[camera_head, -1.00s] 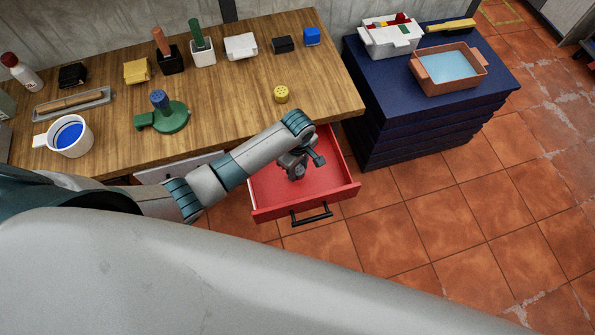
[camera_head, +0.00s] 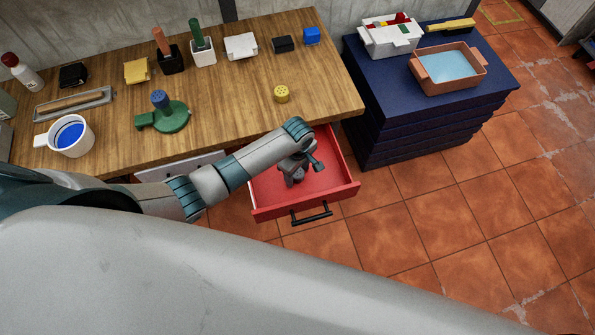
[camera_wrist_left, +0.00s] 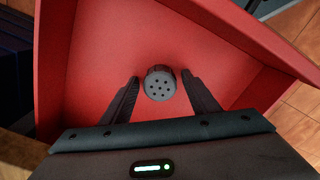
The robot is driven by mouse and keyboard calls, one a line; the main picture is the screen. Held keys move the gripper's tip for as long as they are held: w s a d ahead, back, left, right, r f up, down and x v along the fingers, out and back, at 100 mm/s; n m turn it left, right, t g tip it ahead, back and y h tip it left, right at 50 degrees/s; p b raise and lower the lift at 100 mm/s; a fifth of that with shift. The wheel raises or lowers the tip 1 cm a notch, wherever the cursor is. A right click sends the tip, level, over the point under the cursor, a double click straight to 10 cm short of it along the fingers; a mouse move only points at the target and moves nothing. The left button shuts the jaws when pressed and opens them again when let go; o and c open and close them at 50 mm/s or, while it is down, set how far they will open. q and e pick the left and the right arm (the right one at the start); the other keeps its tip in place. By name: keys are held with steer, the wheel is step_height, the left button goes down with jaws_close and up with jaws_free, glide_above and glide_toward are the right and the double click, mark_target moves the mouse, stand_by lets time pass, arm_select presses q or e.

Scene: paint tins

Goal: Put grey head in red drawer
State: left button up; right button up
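The red drawer (camera_head: 335,187) is pulled out below the table's front edge; its floor also shows in the left wrist view (camera_wrist_left: 100,60). The grey head (camera_wrist_left: 160,83), a small round piece with dark holes in its top, is inside the drawer. My left gripper (camera_wrist_left: 160,77) is open, with a finger on each side of the grey head and a visible gap on both sides. In the head view my left gripper (camera_head: 297,175) is low inside the drawer; the grey head is hard to tell from it there. My right gripper is not in view.
On the wooden table (camera_head: 225,110) are a yellow head (camera_head: 281,93), a blue head (camera_head: 159,98) on a green stand (camera_head: 172,120) and a white mug (camera_head: 83,140). A blue cabinet (camera_head: 385,110) stands right of the drawer. The drawer walls surround my gripper.

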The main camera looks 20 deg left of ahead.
mark_target(298, 172)
arm_select(q)
steer(key=shift+r, duration=0.1)
step_height(298, 172, up, 12)
steer(key=shift+b, duration=0.35)
stand_by(0.4)
stand_by(0.4)
